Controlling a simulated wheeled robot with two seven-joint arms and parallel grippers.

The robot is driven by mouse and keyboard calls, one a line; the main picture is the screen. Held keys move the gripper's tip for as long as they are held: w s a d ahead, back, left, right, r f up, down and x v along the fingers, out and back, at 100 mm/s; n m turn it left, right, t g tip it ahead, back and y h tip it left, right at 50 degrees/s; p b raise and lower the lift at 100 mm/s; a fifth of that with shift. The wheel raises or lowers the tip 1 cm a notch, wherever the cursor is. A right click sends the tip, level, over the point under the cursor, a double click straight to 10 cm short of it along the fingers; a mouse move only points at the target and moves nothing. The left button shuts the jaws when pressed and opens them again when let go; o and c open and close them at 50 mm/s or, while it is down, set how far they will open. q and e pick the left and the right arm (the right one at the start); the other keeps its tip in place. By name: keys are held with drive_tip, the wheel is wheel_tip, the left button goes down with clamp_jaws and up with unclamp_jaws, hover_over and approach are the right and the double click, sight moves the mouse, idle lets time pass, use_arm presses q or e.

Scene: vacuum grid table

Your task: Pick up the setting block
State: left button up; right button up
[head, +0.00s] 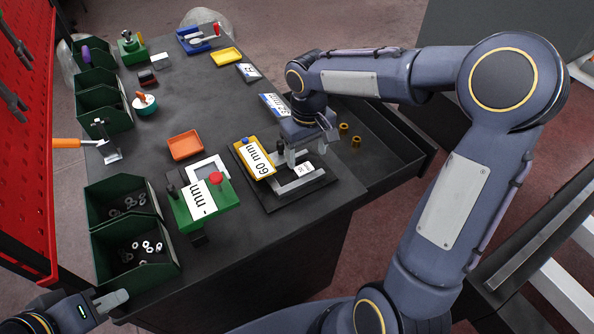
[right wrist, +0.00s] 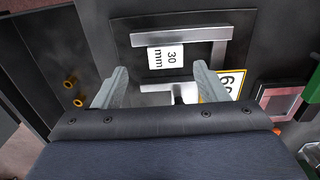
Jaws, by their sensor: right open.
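A small block with a white label reading 30 mm (right wrist: 168,57) sits on a metal frame with parallel bars (right wrist: 180,20). The label also shows in the head view (head: 304,168), right of the yellow-edged 60 mm card (head: 262,157). I take this labelled block for the setting block, though I cannot be sure. My right gripper (head: 303,148) is over the frame, open and empty. In the right wrist view its fingers (right wrist: 161,76) are apart, with the label between and beyond their tips. My left gripper (head: 112,300) is low at the left, its jaws unclear.
A green fixture with a red knob (head: 205,205) stands left of the frame. Green bins (head: 140,262) with nuts line the left edge. An orange tray (head: 185,145) lies mid-table. Brass-coloured cylinders (head: 356,142) are in the open drawer at the right.

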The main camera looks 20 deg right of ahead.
sight(304, 168)
drive_tip(key=f, duration=0.5)
drive_tip(key=shift+a+f+p, duration=0.25)
drive_tip(key=shift+a+p, duration=0.05)
drive_tip(key=shift+a, duration=0.05)
drive_tip(key=c, duration=1.3)
drive_tip(key=shift+r, duration=0.1)
